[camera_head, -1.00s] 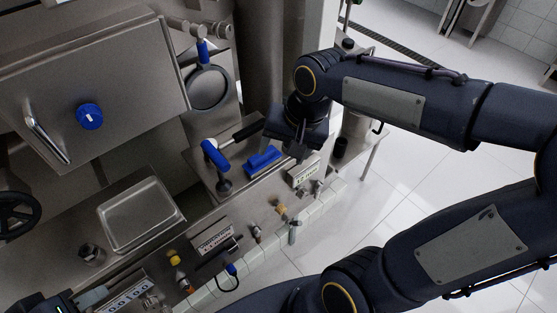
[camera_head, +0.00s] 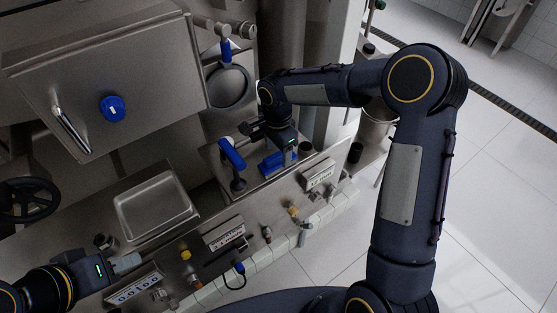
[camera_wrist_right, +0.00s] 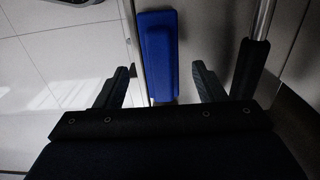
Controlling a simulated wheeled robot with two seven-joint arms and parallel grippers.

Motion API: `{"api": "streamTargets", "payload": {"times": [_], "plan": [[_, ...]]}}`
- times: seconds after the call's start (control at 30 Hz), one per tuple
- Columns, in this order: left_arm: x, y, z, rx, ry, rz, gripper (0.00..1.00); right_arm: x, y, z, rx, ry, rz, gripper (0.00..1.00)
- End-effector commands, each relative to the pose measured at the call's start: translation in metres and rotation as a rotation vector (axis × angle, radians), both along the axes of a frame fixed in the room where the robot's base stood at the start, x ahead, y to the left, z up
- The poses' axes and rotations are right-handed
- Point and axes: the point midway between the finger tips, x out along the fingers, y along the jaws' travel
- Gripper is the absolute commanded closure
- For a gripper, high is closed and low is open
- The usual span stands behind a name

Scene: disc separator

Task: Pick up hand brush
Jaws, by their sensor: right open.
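The blue hand brush (camera_head: 272,162) lies on the steel ledge in the head view, partly hidden by my right arm's end. In the right wrist view the brush (camera_wrist_right: 159,55) shows as a long blue block ahead, lined up between the fingers. My right gripper (camera_wrist_right: 163,82) is open and empty; its fingers stand apart on either side of the brush's line. In the head view my right gripper (camera_head: 252,129) is just above and behind the brush. My left gripper (camera_head: 124,263) is at the lower left, away from the brush; its finger gap is unclear.
A blue-handled valve (camera_head: 232,153) stands close left of the brush. A dark grip on a metal rod (camera_wrist_right: 250,68) runs right of the brush in the wrist view. A steel tray (camera_head: 155,212) and labelled panels with small valves (camera_head: 224,233) lie nearer.

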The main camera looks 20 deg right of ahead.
Motion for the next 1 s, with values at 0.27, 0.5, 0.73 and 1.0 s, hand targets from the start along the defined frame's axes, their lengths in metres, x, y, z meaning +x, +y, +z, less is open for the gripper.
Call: {"api": "streamTargets", "payload": {"times": [0.27, 0.5, 0.73, 1.0], "plan": [[0.0, 0.0, 0.004, 0.0, 0.0, 0.0, 0.64, 0.001, 0.0, -0.028, 0.001, 0.0, 0.001, 0.36], [0.0, 0.0, 0.004, 0.0, 0.0, 0.0, 0.64, 0.001, 0.0, -0.029, 0.0, 0.0, 0.001, 0.42], [0.0, 0.0, 0.004, 0.0, 0.0, 0.0, 0.64, 0.001, 0.0, -0.028, 0.0, 0.0, 0.001, 0.72], [0.0, 0.0, 0.004, 0.0, 0.0, 0.0, 0.64, 0.001, 0.0, -0.028, 0.0, 0.0, 0.001, 0.91]]}}
